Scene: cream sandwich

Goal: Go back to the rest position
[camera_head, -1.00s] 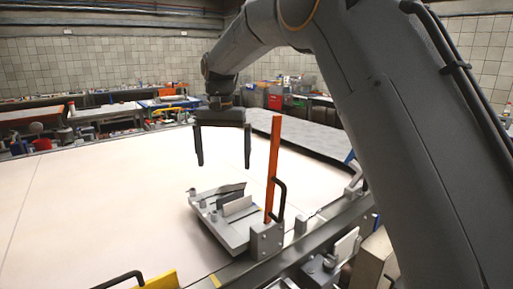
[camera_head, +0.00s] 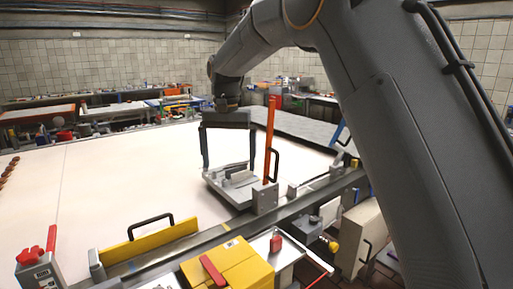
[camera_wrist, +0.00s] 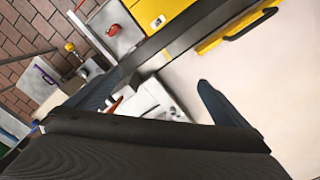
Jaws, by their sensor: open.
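My gripper (camera_head: 229,150) is open and empty, with its two dark fingers spread and pointing down. In the head view it hangs over the white table (camera_head: 110,190), in front of or above a grey metal fixture (camera_head: 232,190); the exact gap cannot be told. In the wrist view both bluish fingertips (camera_wrist: 158,82) show apart with nothing between them. The grey fixture (camera_wrist: 155,100) lies beyond them, partly hidden by the gripper body.
An orange upright bar (camera_head: 270,135) stands right beside the gripper. A metal rail (camera_head: 200,238) runs along the table's near edge, with a yellow guard with a black handle (camera_head: 150,242) and a yellow box (camera_head: 235,268). Small brown items (camera_head: 9,170) lie at far left. The table's middle is clear.

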